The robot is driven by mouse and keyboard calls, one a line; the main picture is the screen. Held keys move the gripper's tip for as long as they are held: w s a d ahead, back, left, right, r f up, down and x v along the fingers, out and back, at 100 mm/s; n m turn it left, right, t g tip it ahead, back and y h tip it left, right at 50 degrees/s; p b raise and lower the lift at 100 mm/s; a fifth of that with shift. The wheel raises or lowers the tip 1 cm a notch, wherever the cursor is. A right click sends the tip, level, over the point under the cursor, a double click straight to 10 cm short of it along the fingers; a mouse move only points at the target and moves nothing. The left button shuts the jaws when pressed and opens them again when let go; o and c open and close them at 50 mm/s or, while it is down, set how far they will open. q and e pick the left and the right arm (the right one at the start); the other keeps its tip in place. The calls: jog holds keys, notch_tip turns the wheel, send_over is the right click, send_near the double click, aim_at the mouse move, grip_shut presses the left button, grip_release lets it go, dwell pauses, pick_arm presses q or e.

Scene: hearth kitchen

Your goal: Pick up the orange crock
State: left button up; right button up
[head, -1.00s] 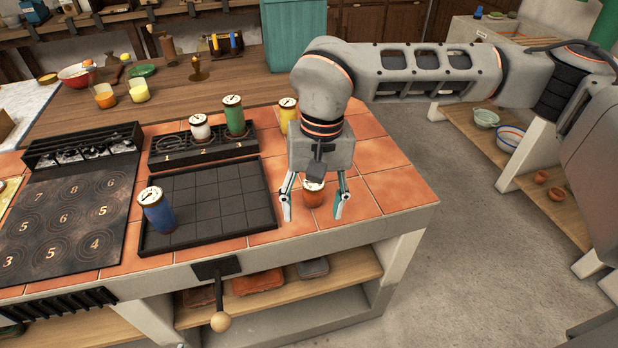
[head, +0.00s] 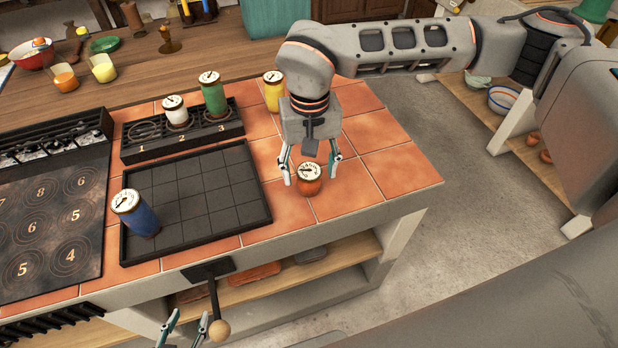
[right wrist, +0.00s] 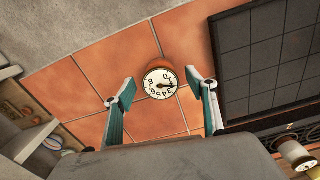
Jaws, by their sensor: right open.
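The orange crock (head: 309,186), with a white dial-like lid, stands upright on the orange tiles near the counter's front right. My left gripper (head: 185,328) shows at the bottom edge, fingertips apart and empty, by the wooden-knobbed lever.
A black gridded tray (head: 200,195) lies left of the crock, with a blue crock (head: 135,213) at its left edge. A numbered rack (head: 185,140) holds white and green crocks. A yellow crock (head: 273,91) stands behind my right gripper. Tiles right of the crock are clear.

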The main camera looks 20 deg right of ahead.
jog(key=shift+f, duration=0.75)
jog(key=c, duration=1.4)
jog(key=shift+r, duration=0.1)
